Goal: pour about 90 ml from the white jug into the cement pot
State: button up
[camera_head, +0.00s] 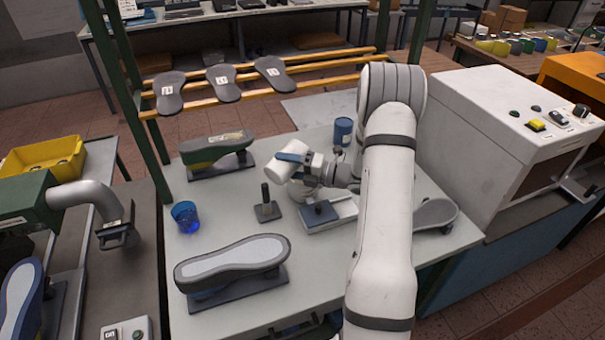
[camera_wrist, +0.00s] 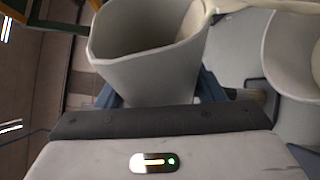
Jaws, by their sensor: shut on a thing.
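The white jug (camera_head: 287,163) is tilted well over above the middle of the table in the head view. My gripper (camera_head: 300,160) is shut on its side. In the wrist view the jug (camera_wrist: 150,72) fills the upper middle, with its wide rim showing and a cream-coloured patch at the upper right of it. A pale rounded vessel (camera_head: 303,190) stands below my gripper, partly hidden by it; it may be the cement pot, but I cannot tell for sure. I cannot see any stream leaving the jug.
A blue cup (camera_head: 185,216) stands at the table's left. A post on a square base (camera_head: 266,208), a flat block (camera_head: 328,215) and a blue can (camera_head: 343,131) stand near my gripper. Shoe lasts (camera_head: 232,265) lie in front and behind. A white machine (camera_head: 500,130) stands at right.

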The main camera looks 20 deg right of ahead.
jog(key=shift+s+a, duration=0.1)
dwell(0.5)
jog(key=shift+f+m+t+y+p, duration=0.2)
jog(key=shift+m+t+y+p, duration=0.1)
jog(key=shift+m+p, duration=0.5)
dwell(0.8)
jog(key=shift+n+b, duration=0.8)
jog(key=shift+b, duration=0.4)
jog(key=shift+s+a+r+n+g+h, duration=0.15)
jog(key=shift+n+g+h, duration=0.15)
jog(key=shift+g+h, duration=0.15)
jog(key=shift+r, duration=0.15)
